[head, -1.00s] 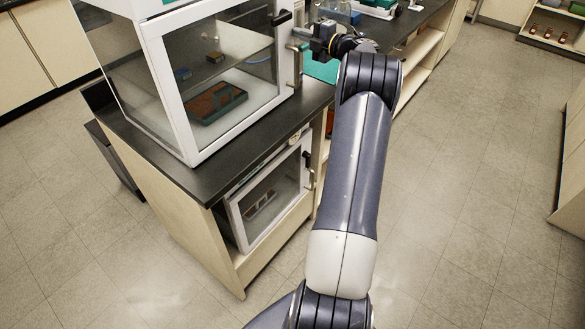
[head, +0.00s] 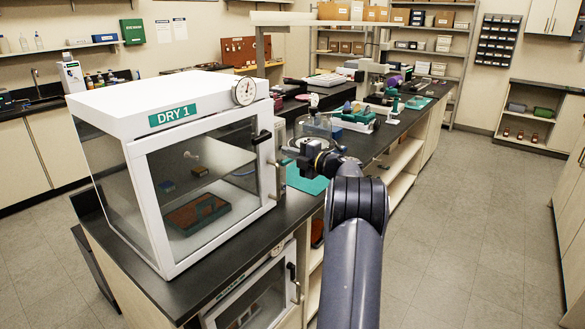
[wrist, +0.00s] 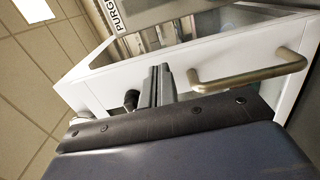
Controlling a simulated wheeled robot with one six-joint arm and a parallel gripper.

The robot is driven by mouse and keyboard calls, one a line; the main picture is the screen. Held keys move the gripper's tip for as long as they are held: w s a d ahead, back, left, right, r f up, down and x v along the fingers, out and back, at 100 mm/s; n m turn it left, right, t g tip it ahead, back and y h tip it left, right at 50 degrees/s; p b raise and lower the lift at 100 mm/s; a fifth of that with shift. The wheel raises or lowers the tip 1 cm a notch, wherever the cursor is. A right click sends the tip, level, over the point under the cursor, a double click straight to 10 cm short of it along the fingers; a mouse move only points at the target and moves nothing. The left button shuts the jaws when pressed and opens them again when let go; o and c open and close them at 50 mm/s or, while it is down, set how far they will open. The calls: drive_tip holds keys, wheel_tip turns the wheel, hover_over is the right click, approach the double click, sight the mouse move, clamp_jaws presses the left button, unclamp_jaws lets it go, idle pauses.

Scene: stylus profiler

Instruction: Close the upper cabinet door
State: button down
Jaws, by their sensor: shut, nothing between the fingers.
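The upper cabinet (head: 160,95) is a white box labelled DRY 1, with glass sides, standing on a dark counter. Its white-framed glass door (head: 205,170) faces the front and looks flush or nearly so; I cannot tell if a small gap remains. The door's bar handle (head: 280,180) is on its right edge, below a black latch (head: 262,137). In the wrist view the metal handle (wrist: 250,70) shows large on the white frame. My gripper (head: 318,158) is shut and empty, right of the handle and apart from it. Its dark fingers (wrist: 158,85) show beside the handle.
A lower cabinet with a glass door (head: 255,295) sits under the counter (head: 230,255). A green mat (head: 305,180) and a glass dome (head: 312,135) are on the counter behind my gripper. The floor (head: 455,220) on the right is clear.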

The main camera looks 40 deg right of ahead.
drive_tip(key=s+d+b, duration=0.1)
drive_tip(key=s+d, duration=0.4)
drive_tip(key=d, duration=0.4)
drive_tip(key=shift+s+f, duration=0.15)
drive_tip(key=shift+s, duration=0.1)
